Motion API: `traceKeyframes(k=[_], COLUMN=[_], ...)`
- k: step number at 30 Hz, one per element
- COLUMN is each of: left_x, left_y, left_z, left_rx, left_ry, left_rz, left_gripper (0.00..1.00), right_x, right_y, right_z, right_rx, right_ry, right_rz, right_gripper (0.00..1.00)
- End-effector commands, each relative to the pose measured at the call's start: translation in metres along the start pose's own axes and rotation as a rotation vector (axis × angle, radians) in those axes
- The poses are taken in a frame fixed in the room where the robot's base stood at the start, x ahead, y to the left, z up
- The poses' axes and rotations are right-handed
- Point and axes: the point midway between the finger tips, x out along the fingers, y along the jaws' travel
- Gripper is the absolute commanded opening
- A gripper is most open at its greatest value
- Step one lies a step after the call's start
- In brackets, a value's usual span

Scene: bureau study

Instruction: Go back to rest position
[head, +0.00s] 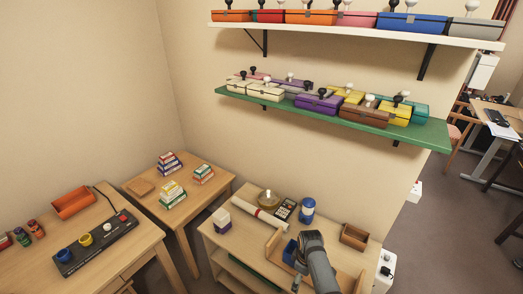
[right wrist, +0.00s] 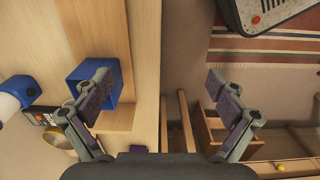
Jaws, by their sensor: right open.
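My right gripper (right wrist: 160,88) is open in the right wrist view, with its two fingers wide apart and nothing held between them. Its left finger overlaps a blue open box (right wrist: 88,72) in the picture; I cannot tell if they touch. In the head view a dark grey arm of mine reaches over the small wooden table (head: 224,240) at the bottom centre, beside the blue box (head: 289,251). Its fingers are not clear there. My left gripper is in neither view.
The table also holds a blue-and-white canister (head: 307,208), a glass-like round vessel (head: 268,199) and a wooden open box (head: 354,237). A green shelf (head: 432,137) and a white shelf (head: 470,40) carry several coloured boxes above. Open floor (head: 425,235) lies at right.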

Motion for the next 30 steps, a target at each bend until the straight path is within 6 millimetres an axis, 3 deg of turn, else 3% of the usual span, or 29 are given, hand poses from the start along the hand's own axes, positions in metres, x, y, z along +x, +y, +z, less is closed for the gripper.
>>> traceKeyframes(k=[3, 10, 17, 20, 24, 27, 30], left_x=[0.002, 0.004, 0.009, 0.012, 0.018, 0.021, 0.022], left_y=[0.000, -0.001, 0.000, 0.000, 0.001, 0.001, 0.001], left_z=[-0.008, -0.050, -0.046, -0.031, -0.018, -0.020, -0.027], left_rx=[-0.001, -0.003, -0.003, -0.002, -0.001, -0.001, -0.002], left_ry=[0.012, 0.075, 0.068, 0.046, 0.026, 0.029, 0.040], left_rz=[0.000, -0.001, -0.001, -0.001, 0.000, 0.000, -0.001], left_gripper=[0.40, 0.40, 0.40, 0.40, 0.40, 0.40, 0.40], right_x=[0.026, 0.080, 0.151, 0.189, 0.244, 0.266, 0.276], right_y=[-0.009, -0.033, -0.074, -0.106, -0.169, -0.211, -0.240], right_z=[0.013, 0.044, 0.099, 0.137, 0.217, 0.271, 0.309], right_rx=[0.048, 0.166, 0.341, 0.449, 0.652, 0.783, 0.878], right_ry=[-0.002, 0.003, 0.009, 0.011, 0.016, 0.028, 0.040], right_rz=[0.002, 0.011, 0.027, 0.036, 0.060, 0.083, 0.102], right_gripper=[0.96, 0.96, 0.96, 0.96, 0.96, 0.96, 0.96])
